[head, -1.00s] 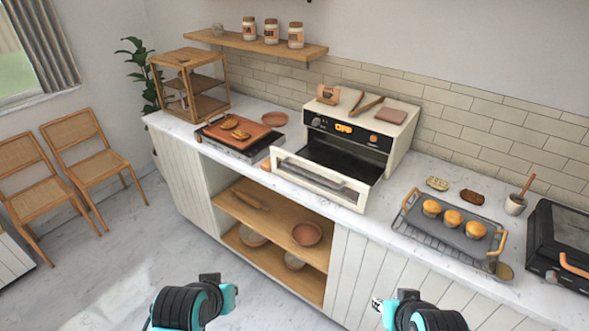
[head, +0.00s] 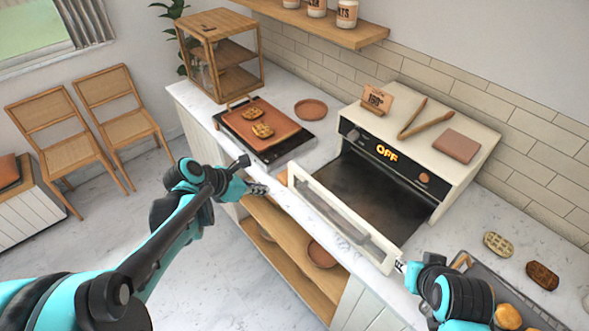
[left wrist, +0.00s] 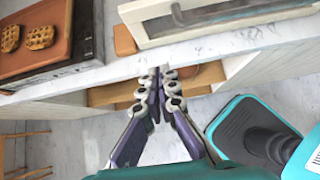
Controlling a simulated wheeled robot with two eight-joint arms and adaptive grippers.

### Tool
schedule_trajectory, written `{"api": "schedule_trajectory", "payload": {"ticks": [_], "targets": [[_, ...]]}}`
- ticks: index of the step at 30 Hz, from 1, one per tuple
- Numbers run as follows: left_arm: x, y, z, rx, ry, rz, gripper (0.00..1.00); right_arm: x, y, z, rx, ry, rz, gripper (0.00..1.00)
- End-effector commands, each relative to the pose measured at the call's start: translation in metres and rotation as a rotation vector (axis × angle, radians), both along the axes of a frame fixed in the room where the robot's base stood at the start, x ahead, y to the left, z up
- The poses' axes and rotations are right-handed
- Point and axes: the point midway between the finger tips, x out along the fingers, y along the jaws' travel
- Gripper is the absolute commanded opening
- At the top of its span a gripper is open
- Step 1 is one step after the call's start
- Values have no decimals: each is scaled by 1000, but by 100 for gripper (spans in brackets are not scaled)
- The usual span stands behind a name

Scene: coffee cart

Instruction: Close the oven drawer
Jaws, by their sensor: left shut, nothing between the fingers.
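The white oven (head: 467,118) stands on the counter with its display reading OFF. Its drawer (head: 340,218) is out toward the counter's front edge, with a glazed white front and the dark inside showing behind it. My left gripper (head: 262,188) is shut and empty, at the counter's front edge just left of the drawer front. In the left wrist view its closed fingers (left wrist: 160,78) point at the counter edge, below and left of the drawer front (left wrist: 205,22). My right gripper (head: 401,266) is near the drawer front's right end; its fingers are too small to judge, and contact is unclear.
A griddle with waffles (head: 262,122) lies left of the oven. A sign (head: 377,98), tongs (head: 427,122) and a brown block (head: 457,146) are on the oven top. A rack with buns (head: 508,316) lies at right, partly behind my right arm. Open shelves (head: 285,240) are below.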

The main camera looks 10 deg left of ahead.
Motion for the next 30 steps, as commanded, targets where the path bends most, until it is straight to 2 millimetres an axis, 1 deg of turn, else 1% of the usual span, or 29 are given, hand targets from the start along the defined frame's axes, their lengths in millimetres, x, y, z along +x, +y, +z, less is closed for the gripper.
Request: {"api": "schedule_trajectory", "payload": {"ticks": [5, 8, 18, 21, 24, 30], "targets": [[9, -5, -12, -15, 6, 12, 0, 0, 0, -7, 0, 0, 0, 31], [19, -13, -26, -13, 7, 9, 0, 0, 0, -14, 0, 0, 0, 31], [60, -43, -77, -11, 5, 8, 0, 0, 0, -40, 0, 0, 0, 31], [73, -53, -73, -11, 5, 8, 0, 0, 0, -42, 0, 0, 0, 31], [82, -59, -72, -11, 5, 9, 0, 0, 0, -44, 0, 0, 0, 31], [90, -65, -71, -10, 5, 10, 0, 0, 0, -46, 0, 0, 0, 31]]}}
